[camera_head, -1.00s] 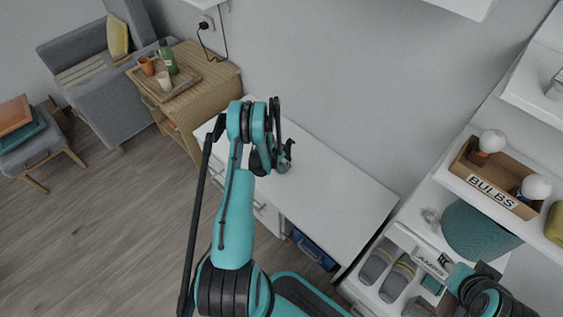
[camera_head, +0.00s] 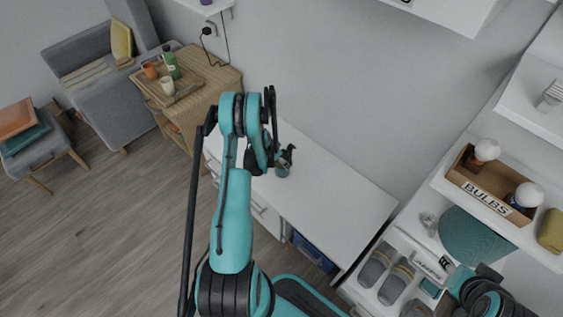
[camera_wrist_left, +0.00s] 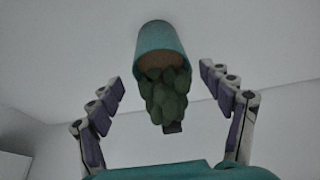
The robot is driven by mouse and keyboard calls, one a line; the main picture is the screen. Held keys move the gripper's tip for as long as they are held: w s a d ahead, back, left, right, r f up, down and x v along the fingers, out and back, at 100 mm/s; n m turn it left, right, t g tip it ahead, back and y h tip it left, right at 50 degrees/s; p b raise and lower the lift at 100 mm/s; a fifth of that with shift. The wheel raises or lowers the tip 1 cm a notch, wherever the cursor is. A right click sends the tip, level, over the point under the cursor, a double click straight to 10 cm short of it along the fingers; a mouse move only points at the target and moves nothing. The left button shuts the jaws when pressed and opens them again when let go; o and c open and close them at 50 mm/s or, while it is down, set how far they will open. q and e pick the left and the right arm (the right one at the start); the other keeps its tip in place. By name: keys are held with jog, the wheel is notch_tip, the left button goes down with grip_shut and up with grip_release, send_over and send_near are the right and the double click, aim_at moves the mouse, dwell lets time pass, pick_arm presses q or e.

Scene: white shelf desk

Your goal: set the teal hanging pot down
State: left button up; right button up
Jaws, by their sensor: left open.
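The teal hanging pot (camera_head: 283,170) with a dark green plant stands on the white desk (camera_head: 335,195), near its far left part. In the left wrist view the pot (camera_wrist_left: 160,42) shows with its plant (camera_wrist_left: 165,97) toward me, upside down in the picture. My left gripper (camera_head: 272,145) is beside the pot, on its left in the head view. In the wrist view the left gripper's fingers (camera_wrist_left: 168,100) are spread wide, with gaps on both sides of the plant, and the pot is beyond the fingertips. My right gripper's fingers do not show.
A wooden side table (camera_head: 205,90) with a tray stands beyond the desk. The desk top right of the pot is clear.

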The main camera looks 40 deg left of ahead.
pick_arm(q)
jog(key=s+d+r, duration=0.1)
jog(key=d+r, duration=0.4)
jog(key=r, duration=0.5)
jog(key=d+r+p, duration=0.1)
jog(key=d+r, duration=0.4)
jog(key=r, duration=0.6)
jog(key=s+d+r, duration=0.1)
jog(key=d+r, duration=0.5)
jog(key=r, duration=0.4)
jog(key=s+d+r+t, duration=0.1)
jog(key=s+d+r, duration=0.3)
jog(key=s+d, duration=0.3)
jog(key=s+d+r+n+t, duration=0.1)
jog(key=s+d+r, duration=0.4)
jog(key=s+d, duration=0.2)
jog(key=s, duration=0.2)
jog(key=shift+s+t, duration=0.35)
jog(key=shift+t, duration=0.05)
